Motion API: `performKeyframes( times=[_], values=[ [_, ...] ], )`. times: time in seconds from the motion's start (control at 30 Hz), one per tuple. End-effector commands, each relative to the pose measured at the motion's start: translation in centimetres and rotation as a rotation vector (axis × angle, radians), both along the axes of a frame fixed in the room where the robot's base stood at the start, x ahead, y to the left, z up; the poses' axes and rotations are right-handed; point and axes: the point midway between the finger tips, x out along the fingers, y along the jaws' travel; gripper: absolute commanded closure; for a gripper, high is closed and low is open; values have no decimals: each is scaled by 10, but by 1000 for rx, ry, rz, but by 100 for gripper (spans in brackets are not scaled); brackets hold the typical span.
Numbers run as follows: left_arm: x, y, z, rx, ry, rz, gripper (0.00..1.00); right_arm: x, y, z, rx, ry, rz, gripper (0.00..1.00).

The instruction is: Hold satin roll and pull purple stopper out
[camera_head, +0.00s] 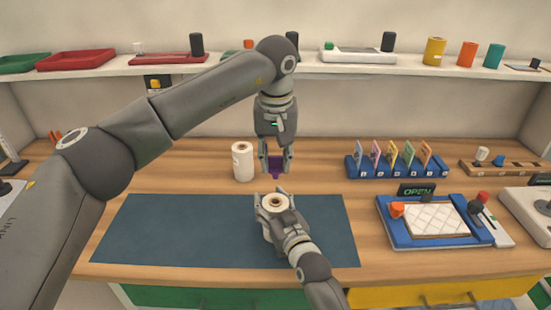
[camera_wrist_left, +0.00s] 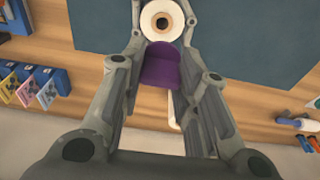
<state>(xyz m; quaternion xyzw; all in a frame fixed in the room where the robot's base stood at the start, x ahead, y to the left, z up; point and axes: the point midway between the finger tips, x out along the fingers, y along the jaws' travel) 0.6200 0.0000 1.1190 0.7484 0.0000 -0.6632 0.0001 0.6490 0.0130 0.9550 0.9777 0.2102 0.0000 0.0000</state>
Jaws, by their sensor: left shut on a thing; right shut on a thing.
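The satin roll (camera_head: 268,231) is white with a brown core and stands upright over the mat. My right gripper (camera_head: 274,206) is shut around it. Its top hole faces up and looks open in the left wrist view (camera_wrist_left: 147,20). The purple stopper (camera_head: 276,168) is in the jaws of my left gripper (camera_head: 276,158), which points down above and behind the roll. In the left wrist view the stopper (camera_wrist_left: 160,66) sits between the fingers. The stopper appears apart from the roll; its lower end is partly hidden by the fingers.
A second white roll (camera_head: 242,163) stands close left of my left gripper. A dark blue mat (camera_head: 180,230) lies in front, mostly clear on the left. A blue card rack (camera_head: 398,172) and a blue tray with an OPEN sign (camera_head: 418,242) stand to the right.

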Motion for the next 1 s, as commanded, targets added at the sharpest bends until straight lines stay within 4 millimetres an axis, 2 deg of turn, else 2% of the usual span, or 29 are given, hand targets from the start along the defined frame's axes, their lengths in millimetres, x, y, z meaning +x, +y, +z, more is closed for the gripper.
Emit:
performKeyframes(
  times=[0.13, 0.17, 0.37, 0.77, 1.0],
  values=[
    [0, 0, 0, 0, 0, 0, 87, 0, 0, -1, 0, 2, 0, 81],
    [0, 0, 0, 0, 0, 0, 87, 0, 0, -1, 0, 2, 0, 45],
    [0, 0, 0, 0, 0, 0, 87, 0, 0, -1, 0, 1, 0, 19],
    [0, 0, 0, 0, 0, 0, 87, -2, -1, 0, 0, 0, 0, 19],
    [0, 0, 0, 0, 0, 0, 87, -25, -12, -1, -1, 1, 0, 19]
  ],
)
